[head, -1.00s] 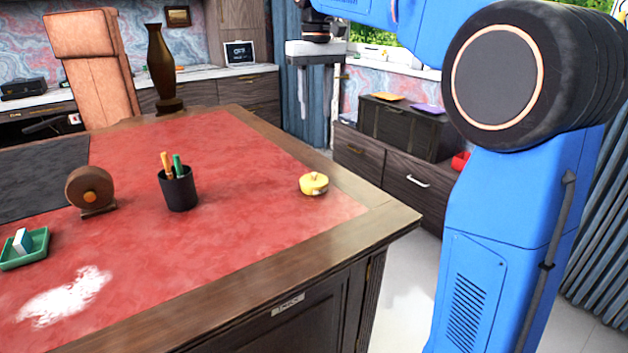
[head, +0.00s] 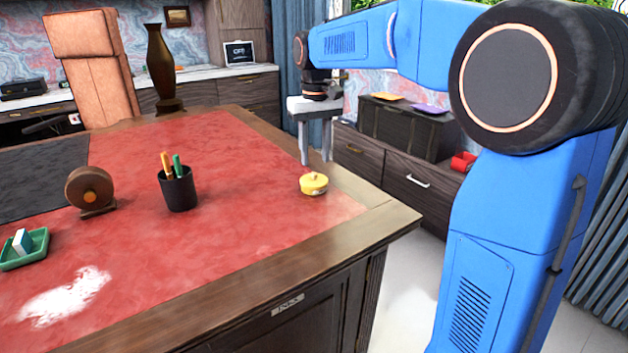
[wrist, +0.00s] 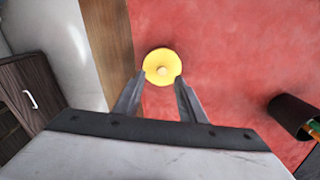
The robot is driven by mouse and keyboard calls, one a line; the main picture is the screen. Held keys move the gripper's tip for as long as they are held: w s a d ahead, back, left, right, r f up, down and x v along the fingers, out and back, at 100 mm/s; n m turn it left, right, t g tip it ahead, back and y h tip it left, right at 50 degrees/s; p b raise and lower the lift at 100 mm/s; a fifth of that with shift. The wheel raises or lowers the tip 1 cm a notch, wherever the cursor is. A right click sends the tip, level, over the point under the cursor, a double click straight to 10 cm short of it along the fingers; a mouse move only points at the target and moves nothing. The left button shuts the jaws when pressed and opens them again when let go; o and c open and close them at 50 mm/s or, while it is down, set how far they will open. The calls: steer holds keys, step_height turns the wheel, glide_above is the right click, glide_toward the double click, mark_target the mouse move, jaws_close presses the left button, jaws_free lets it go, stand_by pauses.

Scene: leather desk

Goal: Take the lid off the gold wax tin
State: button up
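The gold wax tin (head: 313,184) sits on the red leather near the desk's right edge, with its lid on and a small knob on top. In the wrist view the tin (wrist: 162,66) shows from above as a round yellow disc with a paler knob in the middle. My gripper (head: 316,163) is above and just behind the tin in the head view, pointing down. In the wrist view its two fingers (wrist: 158,82) are spread apart, with the tin beyond their tips. Nothing is between the fingers.
A black pen cup (head: 179,188) with pens stands left of the tin, also seen in the wrist view (wrist: 292,115). A brown tape dispenser (head: 91,190) and a green tray (head: 24,248) lie farther left. White powder (head: 64,297) marks the front leather. The leather around the tin is clear.

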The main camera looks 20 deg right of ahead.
mark_target(314, 173)
steer(key=shift+s+a+f, duration=0.1)
steer(key=shift+f, duration=1.1)
steer(key=shift+s+a+f, duration=0.1)
steer(key=shift+f, duration=1.05)
steer(key=shift+c, duration=0.2)
jaws_close()
steer(key=shift+r, duration=0.15)
